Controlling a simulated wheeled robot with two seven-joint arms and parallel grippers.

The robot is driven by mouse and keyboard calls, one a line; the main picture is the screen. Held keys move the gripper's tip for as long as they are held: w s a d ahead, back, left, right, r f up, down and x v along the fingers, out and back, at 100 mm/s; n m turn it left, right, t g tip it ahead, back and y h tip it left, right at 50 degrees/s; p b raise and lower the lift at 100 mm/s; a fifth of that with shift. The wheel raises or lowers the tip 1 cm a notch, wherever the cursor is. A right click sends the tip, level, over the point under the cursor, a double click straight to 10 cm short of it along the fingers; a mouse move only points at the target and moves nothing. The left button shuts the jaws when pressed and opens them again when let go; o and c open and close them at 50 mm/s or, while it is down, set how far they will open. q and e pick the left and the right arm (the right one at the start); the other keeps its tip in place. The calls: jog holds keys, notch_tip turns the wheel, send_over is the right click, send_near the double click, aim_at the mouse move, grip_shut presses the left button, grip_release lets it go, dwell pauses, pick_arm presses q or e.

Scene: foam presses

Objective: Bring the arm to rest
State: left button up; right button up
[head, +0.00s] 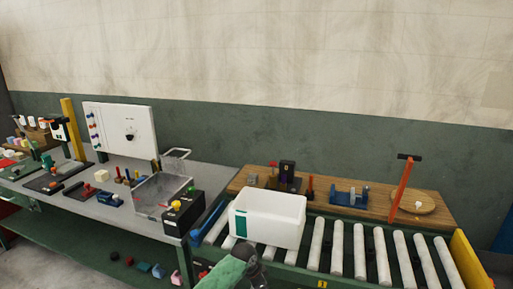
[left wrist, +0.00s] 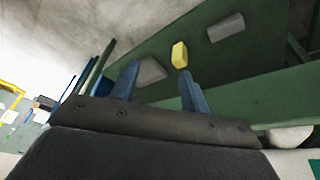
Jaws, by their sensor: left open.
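My left gripper (left wrist: 159,80) shows in the left wrist view with its two blue fingers apart and nothing between them. A yellow block (left wrist: 179,54) lies beyond the fingertips on a green surface, apart from the fingers as far as I can tell. In the head view, a green and dark piece of my arm shows at the bottom middle, in front of the roller conveyor; the fingers cannot be made out there. My right gripper is in neither view.
A white bin (head: 275,222) stands on the roller conveyor (head: 338,248). A grey bench (head: 130,222) with a black button box (head: 182,215) is at left. Small blocks lie on the green lower shelf (head: 60,238). Grey blocks (left wrist: 226,27) lie beyond the fingers.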

pick_arm(q)
jog(key=s+a+f+n+b, duration=0.1)
jog(key=s+a+f+n, duration=0.15)
jog(key=s+f, duration=0.55)
jog(key=s+a+f+n+t+b, duration=0.1)
jog(key=s+a+f+n, duration=0.3)
jog(key=f, duration=0.7)
jog(key=s+a+f+b, duration=0.1)
jog(key=s+a+f, duration=0.1)
jog(key=s+f, duration=0.65)
jog(key=s+a+f+n+y, duration=0.1)
jog(key=s+a+f, duration=0.3)
jog(key=s, duration=0.5)
jog(key=s+a+f+n+y+b, duration=0.1)
jog(key=s+a+f+n, duration=0.1)
jog(key=s+a+f, duration=0.2)
jog(key=s+a+f+n+y+b, duration=0.1)
jog(key=s+a+f, duration=0.3)
jog(key=s+f, duration=0.5)
jog(key=s+n, duration=0.1)
jog(key=s, duration=0.4)
jog(key=shift+a+g, duration=0.15)
jog(key=shift+g, duration=0.15)
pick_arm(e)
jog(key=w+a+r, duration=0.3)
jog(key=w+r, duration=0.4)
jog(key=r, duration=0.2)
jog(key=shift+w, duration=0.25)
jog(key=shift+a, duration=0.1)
